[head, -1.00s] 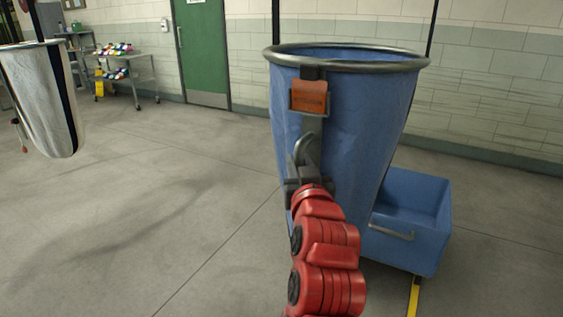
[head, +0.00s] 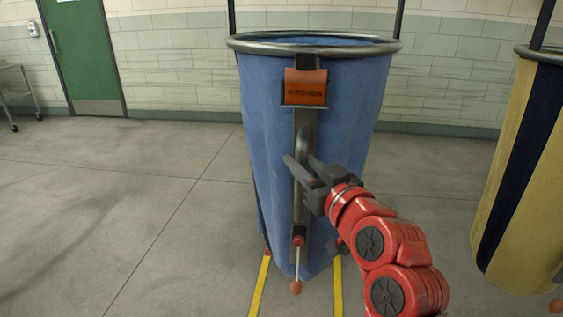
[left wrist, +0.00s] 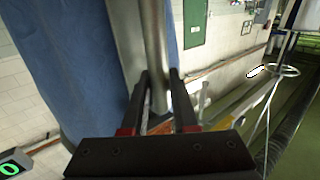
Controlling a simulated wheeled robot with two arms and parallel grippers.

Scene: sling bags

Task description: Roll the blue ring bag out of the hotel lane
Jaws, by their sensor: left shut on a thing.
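The blue ring bag (head: 345,120) hangs from a round metal ring in the middle of the head view. An orange tag (head: 304,93) reading KITCHEN is on its front. A grey metal upright bar (head: 304,135) runs down below the tag. My left gripper (head: 303,166) is shut on this bar at the bag's front. In the left wrist view, the fingers (left wrist: 159,85) close around the metal bar (left wrist: 152,40), with blue bag cloth (left wrist: 65,70) beside it. The right gripper is not in view.
Yellow floor lines (head: 259,288) run forward from either side of the bag's base. A yellow and navy striped bag (head: 535,170) stands at the right. A green door (head: 83,50) and a metal cart (head: 22,92) are at the back left. The floor at left is clear.

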